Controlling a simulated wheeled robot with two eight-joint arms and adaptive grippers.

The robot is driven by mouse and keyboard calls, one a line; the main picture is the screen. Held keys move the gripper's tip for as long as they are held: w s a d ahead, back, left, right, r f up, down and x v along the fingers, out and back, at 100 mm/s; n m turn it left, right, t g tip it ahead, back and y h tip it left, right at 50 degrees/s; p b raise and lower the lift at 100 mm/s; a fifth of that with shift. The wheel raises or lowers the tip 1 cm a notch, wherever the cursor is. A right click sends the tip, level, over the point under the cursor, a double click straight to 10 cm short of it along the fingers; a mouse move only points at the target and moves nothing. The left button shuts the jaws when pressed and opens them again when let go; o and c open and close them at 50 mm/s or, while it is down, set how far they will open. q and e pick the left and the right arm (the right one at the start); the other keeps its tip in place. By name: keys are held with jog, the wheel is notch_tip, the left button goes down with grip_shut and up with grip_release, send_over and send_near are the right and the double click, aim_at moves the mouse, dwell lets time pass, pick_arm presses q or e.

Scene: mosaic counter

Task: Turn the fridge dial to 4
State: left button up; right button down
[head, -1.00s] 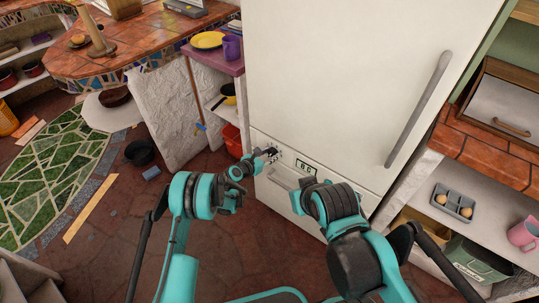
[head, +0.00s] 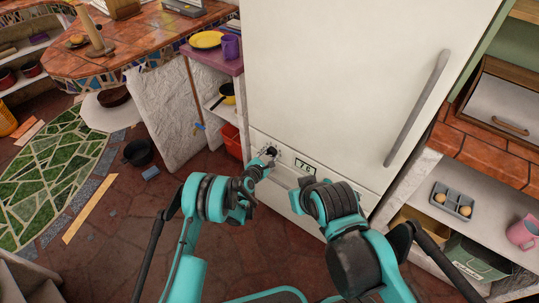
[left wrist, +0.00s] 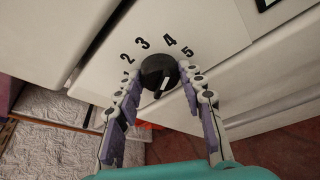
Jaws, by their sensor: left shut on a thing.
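The black round dial (left wrist: 158,72) sits on the white fridge's lower panel, with the numbers 1 to 5 in an arc above it in the left wrist view. Its white mark shows on its lower part, away from the numbers; I cannot tell which number it stands for. My left gripper (left wrist: 163,88) is shut on the dial, one finger on each side. In the head view the dial (head: 271,151) is partly covered by my left gripper (head: 265,160). The small display (head: 305,166) right of the dial seems to read 7 and a letter.
The white fridge (head: 350,70) has a grey handle on its right. A red bin (head: 231,140) stands on the floor left of the dial. A shelf with an egg tray (head: 453,204) and a pink mug (head: 522,233) is at right.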

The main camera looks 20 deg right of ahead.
aim_at(273, 135)
dwell(0.4)
pick_arm(q)
jog(key=o, duration=1.2)
jog(key=shift+c, duration=0.2)
notch_tip(273, 135, up, 10)
